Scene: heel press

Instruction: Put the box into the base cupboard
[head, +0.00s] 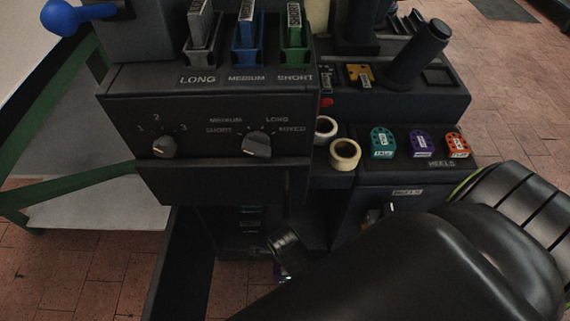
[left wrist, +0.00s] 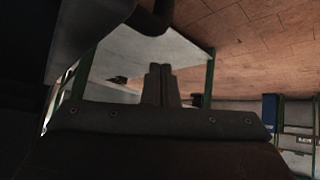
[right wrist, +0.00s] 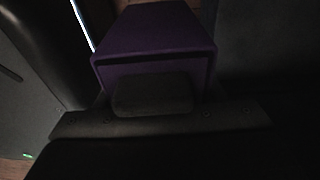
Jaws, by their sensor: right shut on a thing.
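A purple box (right wrist: 155,40) fills the middle of the right wrist view. My right gripper (right wrist: 152,95) is shut on it. In the head view my right forearm reaches low across the front of the machine and hides the box. The base cupboard is the dark space (head: 225,228) under the control panel. A tall dark panel (head: 180,268), which looks like its open door, stands at its left. Small labelled items show dimly inside. My left gripper (left wrist: 160,85) has its fingers together with nothing between them, away from the cupboard.
The control panel (head: 210,125) with two knobs overhangs the cupboard. Teal, purple and orange heels (head: 421,143) sit on a ledge at the right, beside two cream rolls (head: 345,154). A green-framed table (head: 95,217) stands at the left. Brick-coloured floor is bare around the machine.

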